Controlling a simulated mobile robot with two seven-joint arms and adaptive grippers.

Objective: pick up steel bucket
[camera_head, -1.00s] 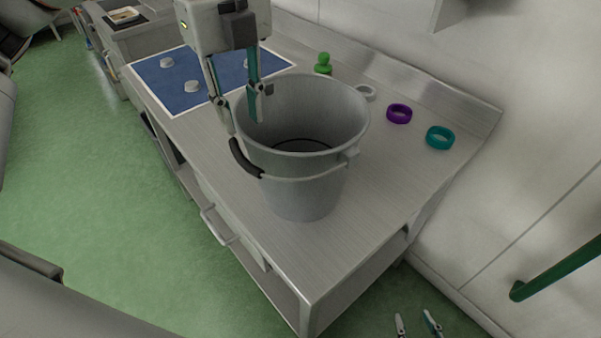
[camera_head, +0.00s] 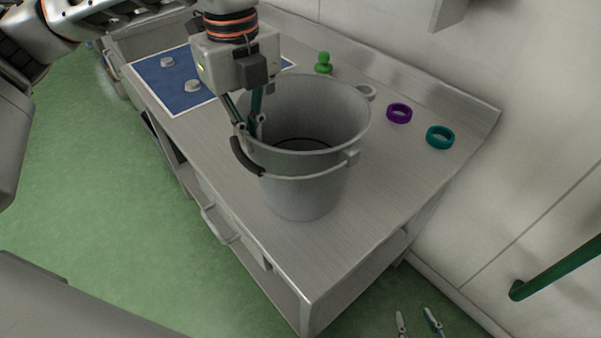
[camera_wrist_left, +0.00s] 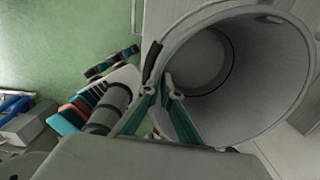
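The steel bucket (camera_head: 305,190) stands upright on the metal workbench (camera_head: 385,185), its mouth open and its inside empty. Its bail with a black grip (camera_head: 245,158) hangs down at the near left side. My left gripper (camera_head: 249,128) is over the bucket's left rim, one finger outside and one inside, shut on the wall. In the left wrist view the two fingers (camera_wrist_left: 161,92) straddle the rim of the bucket (camera_wrist_left: 265,65) beside the black grip. My right gripper (camera_head: 418,322) shows only its two fingertips at the bottom edge; they are apart, with nothing between them.
Behind the bucket lie a teal ring (camera_head: 440,138), a purple ring (camera_head: 399,113), a pale ring (camera_head: 367,92) and a green knobbed piece (camera_head: 323,64). A blue mat (camera_head: 180,100) with white pieces lies at the left. A wall runs along the back.

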